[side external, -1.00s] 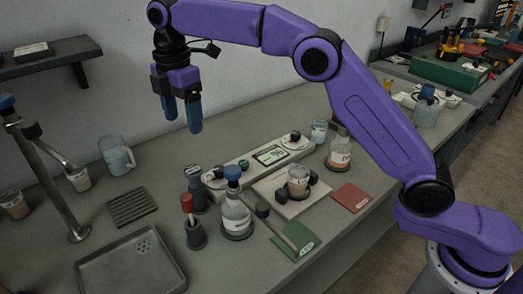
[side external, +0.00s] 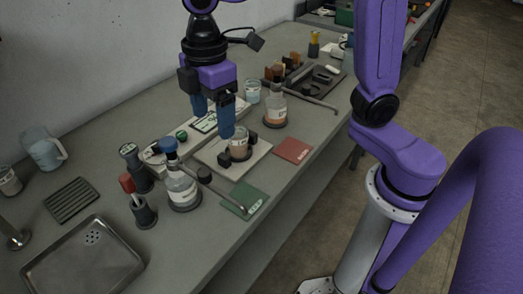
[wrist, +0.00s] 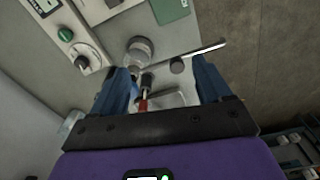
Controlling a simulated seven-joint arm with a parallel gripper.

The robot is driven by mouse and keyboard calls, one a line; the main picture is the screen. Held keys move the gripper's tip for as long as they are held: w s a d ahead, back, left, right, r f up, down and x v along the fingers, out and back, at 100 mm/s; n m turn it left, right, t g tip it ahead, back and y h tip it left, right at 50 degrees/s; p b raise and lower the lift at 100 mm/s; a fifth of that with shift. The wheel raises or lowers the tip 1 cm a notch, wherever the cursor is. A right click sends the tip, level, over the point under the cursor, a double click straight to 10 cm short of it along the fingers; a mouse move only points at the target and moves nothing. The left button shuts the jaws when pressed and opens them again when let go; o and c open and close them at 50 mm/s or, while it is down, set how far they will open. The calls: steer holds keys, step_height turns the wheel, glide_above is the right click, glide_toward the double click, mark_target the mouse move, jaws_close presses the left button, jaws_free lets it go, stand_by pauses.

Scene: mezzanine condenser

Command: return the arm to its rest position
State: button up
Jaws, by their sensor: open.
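My gripper (side external: 214,118) hangs from my purple arm with its two blue fingers pointing down. The fingers are apart and nothing is between them. I cannot tell the exact height, but the fingers look clear of the beaker. In the wrist view my gripper (wrist: 160,85) also shows open, with a glass flask (wrist: 140,50) seen beyond the fingers.
A steel tray (side external: 85,262) and jug (side external: 42,150) are at left. Green (side external: 246,199) and red (side external: 293,150) mats lie near the front edge.

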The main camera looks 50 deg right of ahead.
steer(key=s+d+f+m, duration=0.1)
steer(key=s+d+f, duration=0.2)
steer(key=s+d, duration=0.4)
steer(key=s+d+f+m, duration=0.2)
steer(key=s+d+f, duration=0.2)
steer(key=s+d, duration=0.4)
steer(key=s, duration=0.2)
steer(key=shift+s+f, duration=0.15)
steer(key=shift+s, duration=0.15)
